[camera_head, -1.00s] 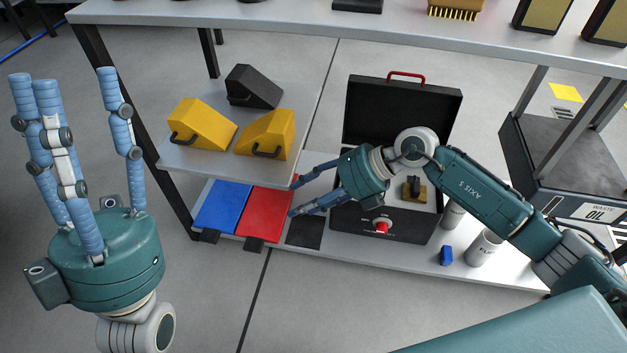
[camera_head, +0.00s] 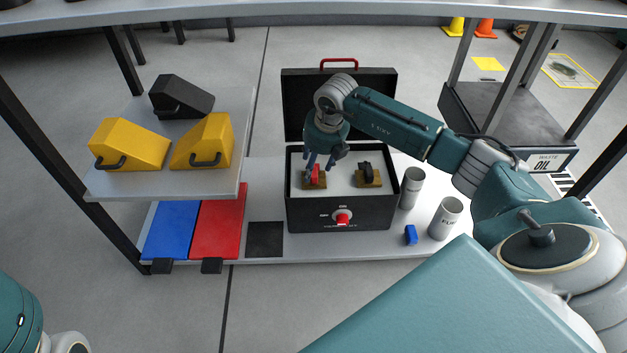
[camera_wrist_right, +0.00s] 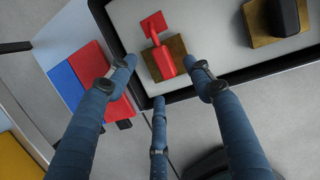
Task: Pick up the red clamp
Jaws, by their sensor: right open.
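The red clamp (camera_head: 314,174) sits on a small brown block on the left side of the white panel inside the open black case (camera_head: 340,213). In the right wrist view the red clamp (camera_wrist_right: 161,50) shows with its handle slanting across the block. My right gripper (camera_head: 321,160) points down just above the clamp. Whether any finger touches the clamp cannot be told.
A black clamp (camera_head: 368,174) on a similar block stands right of the red one. The case lid (camera_head: 338,103) is up behind. Two grey cans (camera_head: 444,218) and a blue item (camera_head: 410,235) stand right. Blue (camera_head: 171,230) and red (camera_head: 219,222) mats lie left, below a shelf (camera_head: 165,188).

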